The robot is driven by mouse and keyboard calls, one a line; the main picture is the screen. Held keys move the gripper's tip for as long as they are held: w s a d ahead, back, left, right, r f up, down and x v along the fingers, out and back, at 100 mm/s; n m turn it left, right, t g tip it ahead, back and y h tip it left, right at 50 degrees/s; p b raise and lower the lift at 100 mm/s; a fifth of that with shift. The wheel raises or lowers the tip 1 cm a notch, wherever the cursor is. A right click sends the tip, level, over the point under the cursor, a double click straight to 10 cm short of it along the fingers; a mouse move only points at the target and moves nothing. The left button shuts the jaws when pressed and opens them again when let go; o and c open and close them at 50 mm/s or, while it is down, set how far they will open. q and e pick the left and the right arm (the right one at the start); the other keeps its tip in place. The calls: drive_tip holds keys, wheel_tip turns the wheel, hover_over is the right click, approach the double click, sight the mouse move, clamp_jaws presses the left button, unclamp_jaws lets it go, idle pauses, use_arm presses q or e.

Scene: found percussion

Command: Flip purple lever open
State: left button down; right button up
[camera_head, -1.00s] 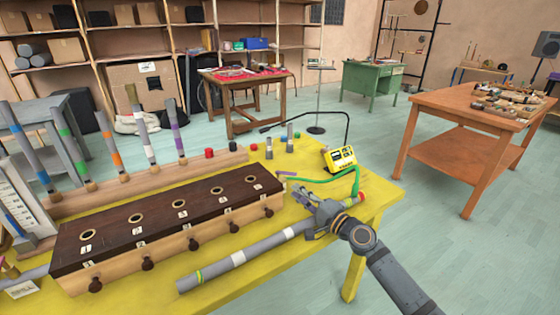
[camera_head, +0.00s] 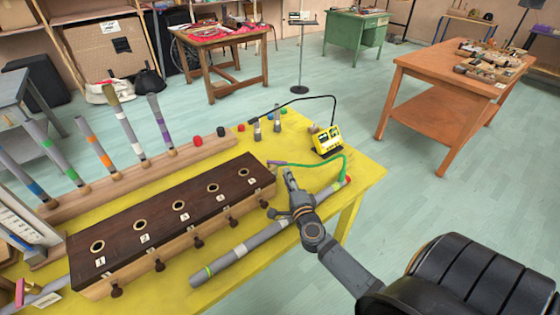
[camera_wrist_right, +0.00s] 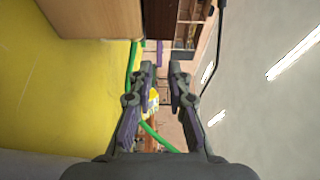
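A small purple piece (camera_head: 277,163), which looks like the lever, lies by the right end of the dark-topped wooden box (camera_head: 150,214), at the end of a green hose (camera_head: 325,165). In the right wrist view a purple piece (camera_wrist_right: 159,52) shows beyond the gap between the fingertips, and the green hose (camera_wrist_right: 134,62) passes to the left. My right gripper (camera_head: 289,179) is open and empty just below and right of the purple piece; touching is not visible. My left gripper is not in view.
A yellow device (camera_head: 327,140) stands on the yellow table (camera_head: 365,174). A long grey tube (camera_head: 240,252) lies along the front, and several upright tubes stand in a wooden rack (camera_head: 190,151) at the back.

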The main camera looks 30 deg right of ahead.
sight(282, 164)
drive_tip(key=x, duration=0.7)
drive_tip(key=shift+w+d, duration=0.1)
drive_tip(key=shift+w, duration=0.2)
clamp_jaws()
